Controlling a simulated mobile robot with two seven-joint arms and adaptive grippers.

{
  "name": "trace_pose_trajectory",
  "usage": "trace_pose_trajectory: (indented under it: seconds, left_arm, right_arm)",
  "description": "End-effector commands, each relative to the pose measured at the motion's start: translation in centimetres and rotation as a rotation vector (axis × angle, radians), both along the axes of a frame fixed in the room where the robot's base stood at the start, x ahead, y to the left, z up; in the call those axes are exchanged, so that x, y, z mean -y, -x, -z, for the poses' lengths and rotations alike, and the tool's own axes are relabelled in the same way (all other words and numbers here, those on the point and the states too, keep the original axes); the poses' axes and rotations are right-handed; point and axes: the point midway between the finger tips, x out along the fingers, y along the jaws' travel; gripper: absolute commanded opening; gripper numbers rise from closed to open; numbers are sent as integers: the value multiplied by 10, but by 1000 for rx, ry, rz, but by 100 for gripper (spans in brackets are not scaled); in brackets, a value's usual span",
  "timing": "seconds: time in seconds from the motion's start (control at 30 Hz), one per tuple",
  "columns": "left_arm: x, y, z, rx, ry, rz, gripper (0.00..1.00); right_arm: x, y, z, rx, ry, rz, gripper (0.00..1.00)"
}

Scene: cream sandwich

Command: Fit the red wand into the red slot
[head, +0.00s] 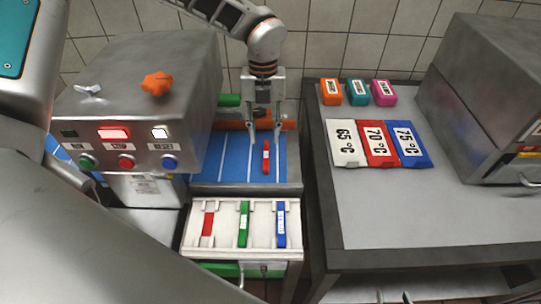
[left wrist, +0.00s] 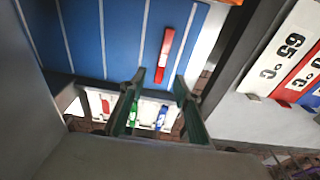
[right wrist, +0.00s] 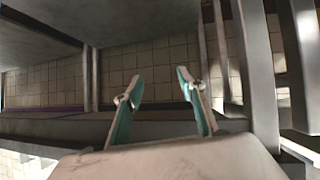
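The red wand (head: 266,158) lies on the blue board, and it also shows in the left wrist view (left wrist: 165,52). My left gripper (head: 265,142) is open and points down over the board; its fingertips straddle the wand's far end in the head view. I cannot tell the height gap. The left wrist view shows the open fingers (left wrist: 160,80) with the wand's lower end between their tips. The red slot (head: 208,222) is empty, at the left of the white rack (head: 225,253). My right gripper (right wrist: 160,82) is open and empty, outside the head view.
The green wand (head: 243,224) and blue wand (head: 281,224) sit in the rack. A steel machine (head: 150,75) with buttons stands left of the blue board (head: 235,160). A grey table (head: 430,215) with temperature cards (head: 379,144) and small coloured blocks (head: 358,92) stands right.

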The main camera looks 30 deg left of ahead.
Motion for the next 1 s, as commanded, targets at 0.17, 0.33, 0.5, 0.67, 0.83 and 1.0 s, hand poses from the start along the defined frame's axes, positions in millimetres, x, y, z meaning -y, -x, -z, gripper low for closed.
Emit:
trace_pose_trajectory:
  seconds: [0.17,0.33,0.5,0.67,0.83,1.0]
  left_arm:
    - [1,2,19,-3,-1,-1,32]
    - [1,-2,36,-3,-2,0,32]
    - [2,-6,61,-3,-2,1,32]
    - [3,-5,73,0,-1,0,32]
    - [3,-5,74,0,0,0,32]
    - [3,-5,74,0,0,0,3]
  right_arm:
    - [0,3,1,-7,0,1,40]
    - [2,4,0,-14,4,4,40]
    - [11,5,1,-22,16,17,40]
    - [15,6,3,-28,21,22,40]
    - [14,7,5,-31,19,22,40]
    - [12,7,5,-33,17,21,40]
